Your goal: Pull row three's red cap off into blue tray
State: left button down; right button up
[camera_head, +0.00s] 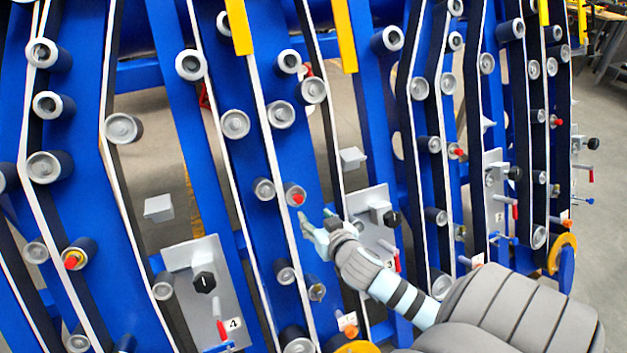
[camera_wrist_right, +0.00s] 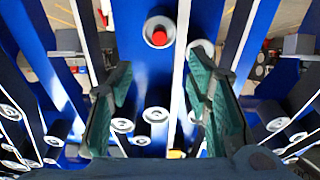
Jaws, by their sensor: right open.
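A red cap (camera_head: 298,198) sits in the end of a grey roller on a blue upright, beside the grey plate marked 3 (camera_head: 375,222). It also shows at the top middle of the right wrist view (camera_wrist_right: 159,38), inside its roller's pale ring. My right gripper (camera_head: 316,222) is just right of and below this cap in the head view, apart from it. In the wrist view my right gripper (camera_wrist_right: 160,78) has its two fingers spread, with nothing between them, and the cap lies beyond the fingertips. My left gripper is not in view. I cannot make out a blue tray.
Other red caps sit on rollers at the left (camera_head: 72,262) and right (camera_head: 459,152). A grey plate marked 4 (camera_head: 190,255) has a black knob and red handle. Blue uprights with white belts and protruding rollers crowd the space around my right arm. Grey floor shows at the far right.

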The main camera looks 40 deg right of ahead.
aim_at(300, 200)
jog(key=b+x, duration=0.3)
jog(key=x, duration=1.1)
grip_shut()
